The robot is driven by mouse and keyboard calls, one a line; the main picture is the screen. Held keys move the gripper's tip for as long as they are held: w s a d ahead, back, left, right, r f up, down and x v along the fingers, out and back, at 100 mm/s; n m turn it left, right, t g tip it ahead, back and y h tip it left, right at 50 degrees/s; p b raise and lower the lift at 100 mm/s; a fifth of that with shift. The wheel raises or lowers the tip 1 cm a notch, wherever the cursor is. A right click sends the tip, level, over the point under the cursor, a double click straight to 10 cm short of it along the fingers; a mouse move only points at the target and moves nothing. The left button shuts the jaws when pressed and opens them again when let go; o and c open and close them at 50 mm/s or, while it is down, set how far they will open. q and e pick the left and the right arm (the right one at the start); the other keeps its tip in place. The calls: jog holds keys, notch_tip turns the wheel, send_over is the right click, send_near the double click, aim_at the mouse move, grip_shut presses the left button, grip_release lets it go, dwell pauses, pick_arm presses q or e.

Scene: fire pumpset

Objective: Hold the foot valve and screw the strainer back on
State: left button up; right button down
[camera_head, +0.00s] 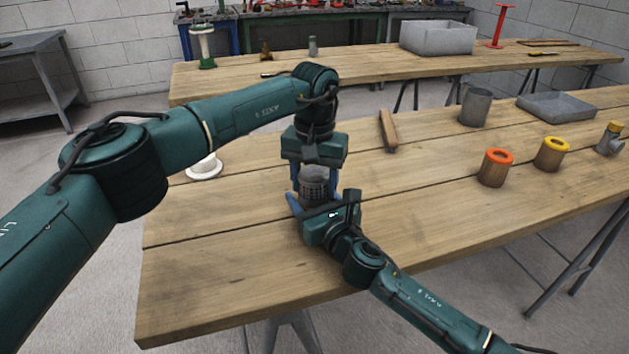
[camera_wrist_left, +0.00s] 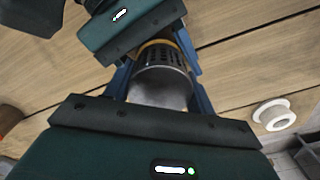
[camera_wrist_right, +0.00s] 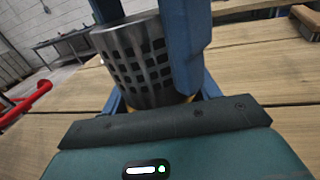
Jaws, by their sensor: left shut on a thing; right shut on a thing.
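The strainer (camera_head: 314,190) is a grey metal cylinder with rows of slots, upright above the near left part of the wooden table. My left gripper (camera_head: 313,177) comes down from above and is shut on it, with blue fingers on either side. The strainer also shows in the left wrist view (camera_wrist_left: 160,82) and the right wrist view (camera_wrist_right: 140,60). The foot valve is mostly hidden; a yellow-brass edge of it (camera_wrist_left: 156,44) shows at the strainer's lower end. My right gripper (camera_head: 318,208) is low, from the near side, shut on the valve. Whether the threads meet is hidden.
A white flanged part (camera_head: 204,167) lies to the left. A wooden-handled tool (camera_head: 388,131), a grey cup (camera_head: 475,107), a grey tray (camera_head: 558,105), orange-ringed (camera_head: 494,168) and yellow-ringed cylinders (camera_head: 551,154), and a yellow-topped fitting (camera_head: 610,139) are to the right. The table between is clear.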

pick_arm(q)
jog(key=shift+r, duration=0.1)
jog(key=o, duration=1)
jog(key=shift+d+r, duration=0.1)
jog(key=shift+r, duration=2.1)
jog(key=shift+c, duration=0.5)
